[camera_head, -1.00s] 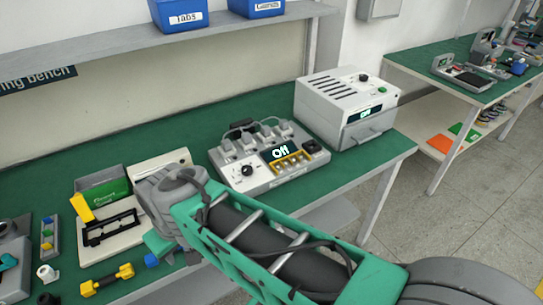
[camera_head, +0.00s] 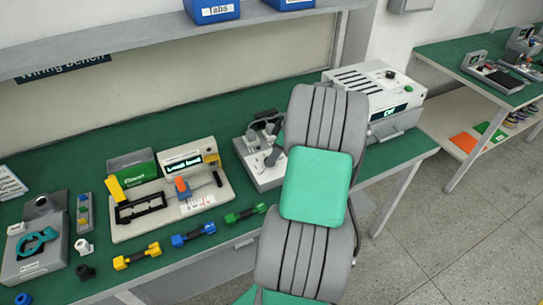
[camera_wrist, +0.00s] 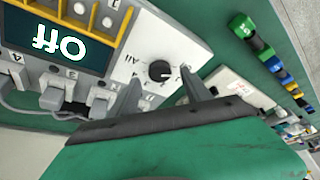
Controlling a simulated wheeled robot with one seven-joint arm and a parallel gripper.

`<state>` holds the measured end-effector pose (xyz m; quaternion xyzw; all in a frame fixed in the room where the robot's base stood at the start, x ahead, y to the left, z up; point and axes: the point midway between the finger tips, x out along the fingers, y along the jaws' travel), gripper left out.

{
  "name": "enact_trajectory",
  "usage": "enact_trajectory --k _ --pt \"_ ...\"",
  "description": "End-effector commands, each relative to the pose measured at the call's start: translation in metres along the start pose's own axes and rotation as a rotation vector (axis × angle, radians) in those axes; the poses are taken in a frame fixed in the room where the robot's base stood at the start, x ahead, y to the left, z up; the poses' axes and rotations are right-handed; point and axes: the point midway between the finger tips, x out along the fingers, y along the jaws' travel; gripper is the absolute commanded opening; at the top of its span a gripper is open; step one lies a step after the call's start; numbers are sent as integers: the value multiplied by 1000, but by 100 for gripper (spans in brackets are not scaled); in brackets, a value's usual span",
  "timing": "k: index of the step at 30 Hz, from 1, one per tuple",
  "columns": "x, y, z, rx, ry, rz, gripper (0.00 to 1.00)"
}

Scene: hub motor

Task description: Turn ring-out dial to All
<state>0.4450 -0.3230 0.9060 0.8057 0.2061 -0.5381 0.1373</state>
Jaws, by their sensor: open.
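The ring-out dial (camera_wrist: 159,70) is a round black knob on a pale grey tester box (camera_wrist: 190,32), in the wrist view's upper middle. The word "All" is printed to its left, with other marks around it. The box's display (camera_wrist: 58,48) reads "Off", upside down in this view. My gripper (camera_wrist: 168,88) is open, its two grey fingers apart just below the dial, with the knob between or just beyond their tips. Whether they touch it I cannot tell. In the head view my arm hides the dial and most of the tester (camera_head: 255,165).
A grey-white machine (camera_head: 385,100) stands right of the tester. To the left are a fixture board (camera_head: 210,205) and yellow (camera_head: 137,256), blue (camera_head: 193,235) and green (camera_head: 245,213) connectors near the front edge. Levers and plugs (camera_wrist: 55,98) stand on the tester close to my fingers.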

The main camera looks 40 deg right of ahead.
Motion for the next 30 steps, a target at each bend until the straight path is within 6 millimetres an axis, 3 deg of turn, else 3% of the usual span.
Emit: enact_trajectory --k 5,13,30 --pt "22 0 -1 -1 0 0 57" --pt "25 0 -1 0 0 1 57" --pt "25 0 -1 0 0 1 10"
